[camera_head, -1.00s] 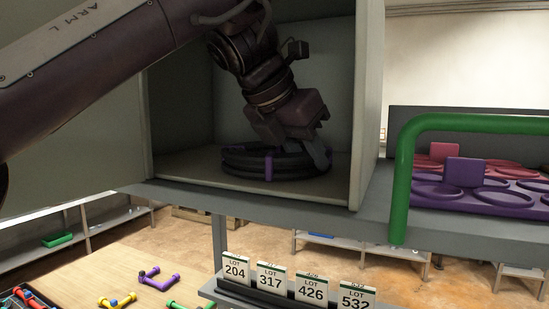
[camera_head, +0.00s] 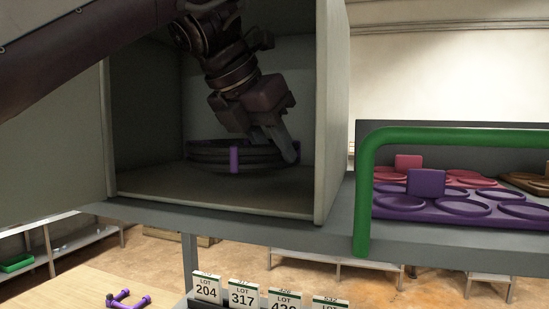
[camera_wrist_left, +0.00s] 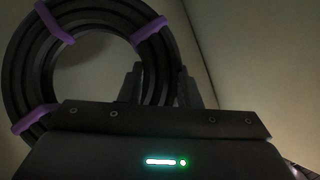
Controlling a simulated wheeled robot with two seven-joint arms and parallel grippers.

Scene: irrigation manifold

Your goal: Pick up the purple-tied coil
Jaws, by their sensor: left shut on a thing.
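The coil (camera_head: 212,158) is a black ring of hose with purple ties, inside the open grey cabinet. It appears lifted a little above the cabinet floor. My left gripper (camera_head: 288,152) reaches down from above and is shut on the coil's right side. In the left wrist view the coil (camera_wrist_left: 32,75) shows three purple ties, and the fingers of my left gripper (camera_wrist_left: 158,90) are on its right part. My right gripper is not in view.
The cabinet (camera_head: 333,110) has walls close on both sides of the coil and an open front. To the right, a green rail (camera_head: 364,195) stands before a purple tray (camera_head: 405,207) with round recesses. Lot cards (camera_head: 243,294) stand below.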

